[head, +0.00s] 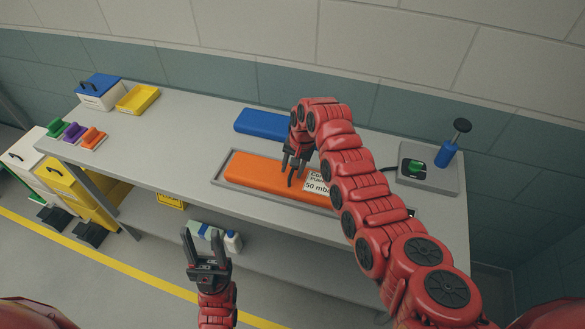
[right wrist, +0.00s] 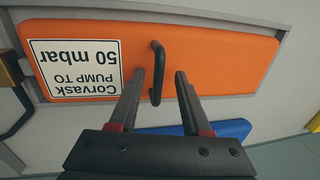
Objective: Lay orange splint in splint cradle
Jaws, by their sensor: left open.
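The orange splint (head: 262,174) lies flat in the grey splint cradle (head: 216,180) on the bench, with the cradle's rim around it. In the right wrist view the splint (right wrist: 220,60) shows a black handle (right wrist: 157,72) and a white label reading "Corvask PUMP TO 50 mbar" (right wrist: 75,70). My right gripper (head: 292,168) is over the splint, and its arm hides part of the splint's right end. In its wrist view the fingers (right wrist: 159,78) stand open on either side of the handle, with gaps showing. My left gripper (head: 201,232) is open and empty in front of the bench.
A blue splint (head: 262,123) lies behind the cradle. A pump unit with a green dial (head: 412,167) and blue cylinder (head: 446,154) stands at right. Bottles (head: 233,241) stand on the lower shelf.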

